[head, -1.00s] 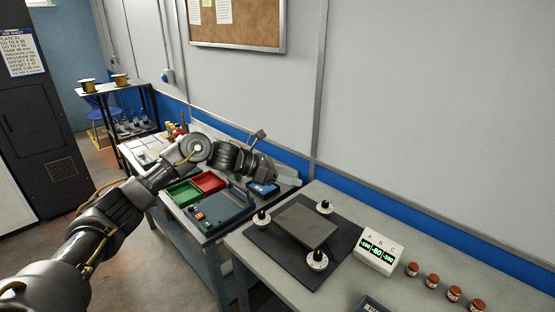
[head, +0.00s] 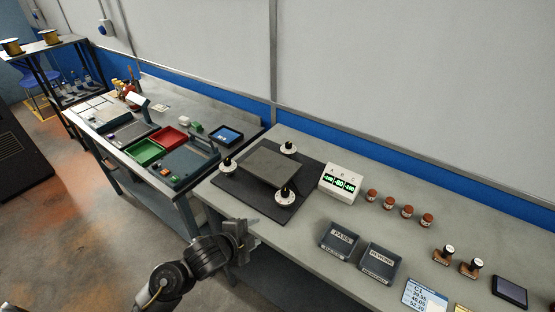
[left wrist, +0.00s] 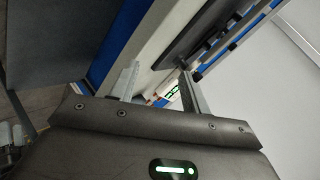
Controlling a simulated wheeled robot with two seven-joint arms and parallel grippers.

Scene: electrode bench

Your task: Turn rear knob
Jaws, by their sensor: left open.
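A grey square plate (head: 268,167) sits on a dark base (head: 268,207) on the near bench. Three black knobs with white dials stand around the plate: a rear knob (head: 288,147) by the back corner, a left knob (head: 228,165) and a front knob (head: 285,194). My left gripper (head: 246,236) is in front of the bench edge, nearer than the base and apart from all knobs. In the left wrist view its two fingers (left wrist: 158,83) are spread with nothing between them. My right gripper is not in view.
A white A-B-C readout (head: 340,182) with green digits stands right of the base. Several brown-capped jars (head: 389,204) line up beyond it. Two dark bins, PASS (head: 340,241) and REWORK (head: 380,263), lie nearer. Another bench (head: 120,145) with trays stands left.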

